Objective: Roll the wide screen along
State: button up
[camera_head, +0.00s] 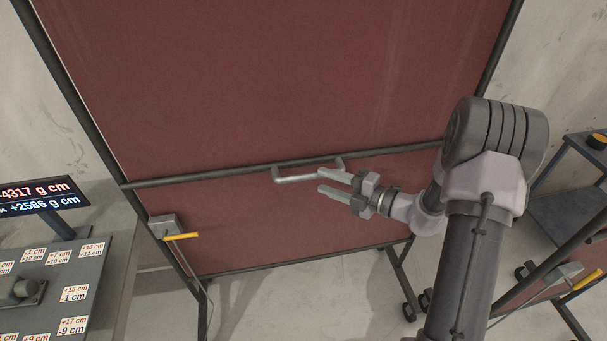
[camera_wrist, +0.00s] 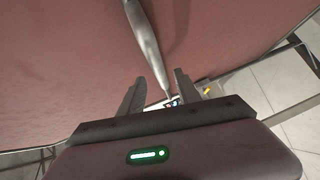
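The wide screen (camera_head: 290,85) is a large red-brown panel in a dark frame; it also fills much of the wrist view (camera_wrist: 230,40). A dark crossbar (camera_head: 215,174) runs across it and carries a silver handle (camera_head: 297,179), which also shows in the wrist view (camera_wrist: 146,40). My gripper (camera_head: 329,182) is at the handle's right part, its fingers apart. In the wrist view the gripper (camera_wrist: 160,78) is open, and the handle's lower end appears in line with the gap between the fingers. I cannot tell whether they touch.
A grey box with a yellow lever (camera_head: 181,236) sits on the screen's left post. Casters (camera_head: 409,311) show at lower right. A bench (camera_head: 100,262) with labels and a display (camera_head: 38,196) stands at left. A dark stand (camera_head: 570,190) is at right. Bare floor (camera_head: 300,305) shows below the screen.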

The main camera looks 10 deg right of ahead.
aim_at(305, 160)
jog(key=b+x, duration=0.1)
jog(key=x, duration=0.7)
jog(key=shift+w+a+b, duration=0.2)
jog(key=shift+b, duration=0.15)
jog(key=shift+c, duration=0.2)
grip_shut()
dwell(0.7)
